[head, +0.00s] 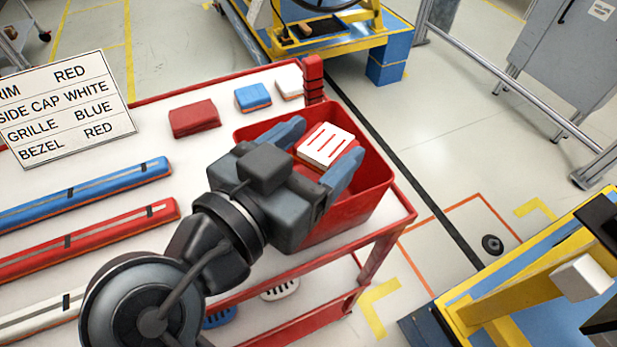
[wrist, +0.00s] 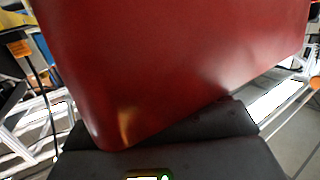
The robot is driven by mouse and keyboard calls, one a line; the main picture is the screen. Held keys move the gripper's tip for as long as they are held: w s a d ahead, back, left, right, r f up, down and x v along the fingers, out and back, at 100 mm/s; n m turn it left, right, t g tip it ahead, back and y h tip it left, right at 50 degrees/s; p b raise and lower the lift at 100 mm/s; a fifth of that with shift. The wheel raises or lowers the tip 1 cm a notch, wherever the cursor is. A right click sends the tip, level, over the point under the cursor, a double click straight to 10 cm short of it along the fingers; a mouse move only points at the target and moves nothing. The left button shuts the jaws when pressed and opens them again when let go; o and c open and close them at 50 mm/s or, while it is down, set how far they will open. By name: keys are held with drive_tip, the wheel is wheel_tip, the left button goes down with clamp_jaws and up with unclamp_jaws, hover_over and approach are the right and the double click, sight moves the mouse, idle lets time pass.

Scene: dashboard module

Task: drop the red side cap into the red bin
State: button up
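My gripper (head: 328,155) is over the red bin (head: 372,198), its two blue-grey fingers on either side of a pale panel with red slots. In the wrist view the red side cap (wrist: 170,65) fills most of the picture as a smooth red face with a rounded corner, close in front of the dark gripper parts. The fingers appear shut on the piece. I cannot tell for sure that the pale slotted face and the red face belong to one piece. The bin's floor is mostly hidden by my gripper and this piece.
Red (head: 194,118), blue (head: 253,97) and white blocks lie at the back of the red-edged table. Long blue (head: 90,193) and red (head: 90,238) bars lie left, near a sign (head: 66,108). A yellow-blue stand is at right; open floor lies beyond the bin.

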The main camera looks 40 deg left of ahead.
drive_tip(key=o, duration=0.4)
drive_tip(key=shift+o, duration=0.2)
drive_tip(key=shift+s+d+r+b, duration=0.15)
drive_tip(key=shift+s+r, duration=0.05)
drive_tip(key=shift+s, duration=1.1)
drive_tip(key=shift+s+d+r+b, duration=0.15)
drive_tip(key=shift+s+b, duration=0.05)
drive_tip(key=shift+s, duration=1.05)
drive_tip(key=shift+s+d+r+b, duration=0.15)
drive_tip(key=shift+s+r, duration=0.05)
drive_tip(key=shift+s, duration=1.1)
drive_tip(key=shift+s, duration=0.1)
